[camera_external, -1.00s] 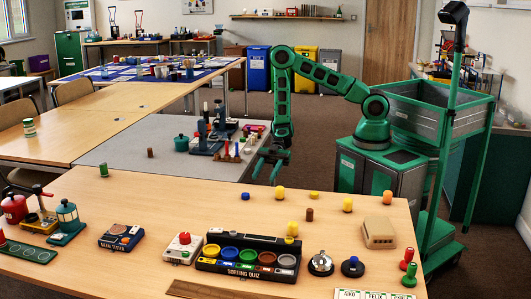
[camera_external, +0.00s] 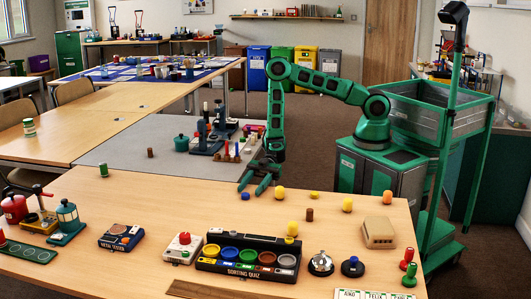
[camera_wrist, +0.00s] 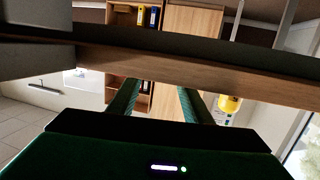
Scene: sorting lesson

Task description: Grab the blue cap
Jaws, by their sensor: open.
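The blue cap (camera_external: 245,197) is a small round piece lying on the near wooden table, close to its far edge. My gripper (camera_external: 252,189) is at that far edge with its fingers spread, just behind and slightly right of the cap in the external view. Nothing shows between the fingers. In the wrist view my two green fingers (camera_wrist: 157,103) stand apart, and I cannot make out the blue cap there. Whether a finger touches the cap cannot be told.
A yellow piece (camera_external: 279,193) stands right of my gripper. A yellow cap (camera_external: 314,195) and a brown cylinder (camera_external: 309,214) lie farther right. The sorting quiz tray (camera_external: 205,263) is nearer the camera. The wooden table (camera_external: 165,203) is clear left of the cap.

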